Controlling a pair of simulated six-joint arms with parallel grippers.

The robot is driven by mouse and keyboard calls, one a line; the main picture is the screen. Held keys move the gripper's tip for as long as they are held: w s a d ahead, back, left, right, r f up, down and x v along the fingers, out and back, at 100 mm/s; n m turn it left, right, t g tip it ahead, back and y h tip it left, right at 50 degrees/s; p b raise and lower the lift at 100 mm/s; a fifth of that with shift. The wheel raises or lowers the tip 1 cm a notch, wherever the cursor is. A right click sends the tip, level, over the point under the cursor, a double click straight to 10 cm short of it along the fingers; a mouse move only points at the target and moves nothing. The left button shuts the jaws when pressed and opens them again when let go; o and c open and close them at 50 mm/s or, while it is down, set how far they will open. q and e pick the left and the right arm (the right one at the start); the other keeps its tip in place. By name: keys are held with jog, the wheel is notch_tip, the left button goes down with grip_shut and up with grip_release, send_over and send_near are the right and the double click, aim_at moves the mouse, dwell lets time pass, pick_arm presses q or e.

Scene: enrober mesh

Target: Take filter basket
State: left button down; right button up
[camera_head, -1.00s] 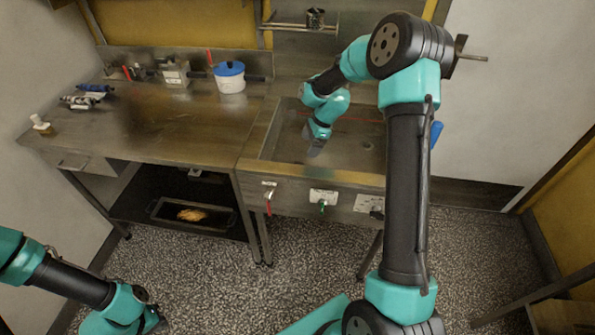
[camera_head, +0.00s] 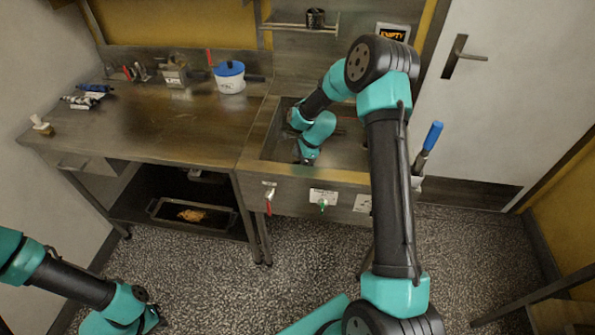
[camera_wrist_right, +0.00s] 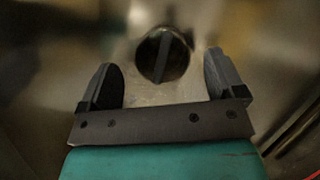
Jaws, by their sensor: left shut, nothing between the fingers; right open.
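A dark round part with a bar across it (camera_wrist_right: 163,55), which looks like the filter basket, sits in the metal basin (camera_head: 345,150). In the right wrist view it lies beyond and between my open fingertips, apart from both. My right gripper (camera_wrist_right: 163,77) is open and empty. In the head view the right gripper reaches down into the basin, mostly hidden by its own wrist, and the basket cannot be made out there. My left gripper (camera_head: 158,321) is at the lower left above the floor, shut and empty.
The steel table (camera_head: 150,130) left of the basin holds a white tub with blue lid (camera_head: 229,77) and a metal box (camera_head: 174,72). A red-handled valve (camera_head: 269,197) is on the basin front. A blue-handled tool (camera_head: 431,137) stands at its right. A dark cup (camera_head: 316,18) is on the shelf.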

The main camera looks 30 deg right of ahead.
jog(key=x, duration=0.5)
jog(key=shift+d, duration=0.2)
jog(key=c, duration=1)
notch_tip(320, 180, up, 10)
dwell(0.5)
dwell(0.4)
